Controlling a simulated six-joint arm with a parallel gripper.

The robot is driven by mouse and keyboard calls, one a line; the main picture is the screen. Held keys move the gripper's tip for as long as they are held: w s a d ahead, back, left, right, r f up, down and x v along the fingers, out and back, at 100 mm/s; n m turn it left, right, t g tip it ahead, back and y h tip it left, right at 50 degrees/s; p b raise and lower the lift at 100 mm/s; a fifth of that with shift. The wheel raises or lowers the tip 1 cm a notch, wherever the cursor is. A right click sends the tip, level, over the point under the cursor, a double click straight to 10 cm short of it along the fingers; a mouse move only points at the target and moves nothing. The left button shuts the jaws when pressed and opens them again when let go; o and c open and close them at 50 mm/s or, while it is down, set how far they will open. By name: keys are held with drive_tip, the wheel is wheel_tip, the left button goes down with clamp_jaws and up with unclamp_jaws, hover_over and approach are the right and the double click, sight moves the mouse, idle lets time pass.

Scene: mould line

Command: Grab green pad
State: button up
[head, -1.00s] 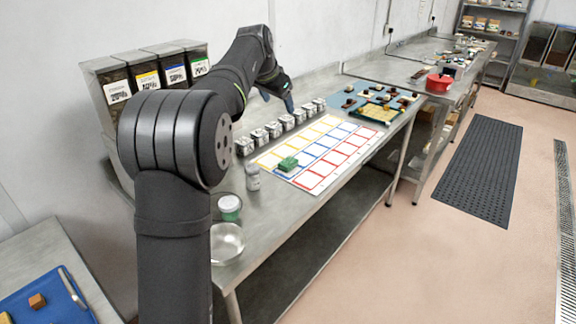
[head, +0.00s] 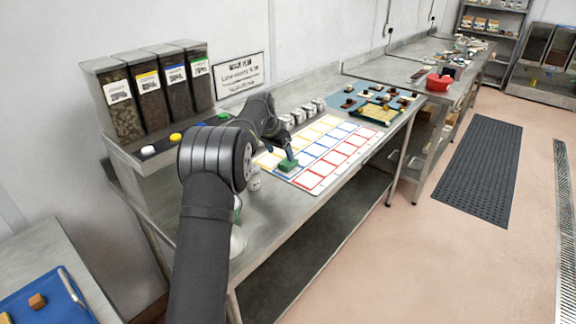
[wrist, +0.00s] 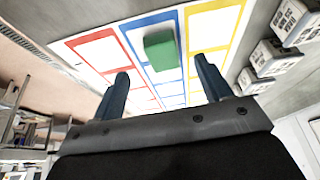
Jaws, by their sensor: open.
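The green pad (head: 287,165) lies on the white board with yellow, blue and red outlined cells (head: 318,184). In the wrist view the green pad (wrist: 160,50) sits in a blue-outlined cell, beyond my fingertips and roughly between their lines. My gripper (wrist: 162,70) is open and empty, with two dark blue fingers spread apart. In the head view my gripper (head: 289,153) is right at the pad's upper side; whether it touches cannot be told there. The wrist view shows the pad clear of both fingers.
Several white printed cubes (head: 303,116) stand along the board's wall side and show close on the right in the wrist view (wrist: 270,57). A blue mat (head: 350,100) with small pieces lies farther along the bench. Tall dispensers (head: 150,85) stand at the wall.

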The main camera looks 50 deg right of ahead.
sight(285, 164)
drive_tip(key=shift+x, duration=3.15)
drive_tip(key=shift+c, duration=0.2)
drive_tip(key=c, duration=1)
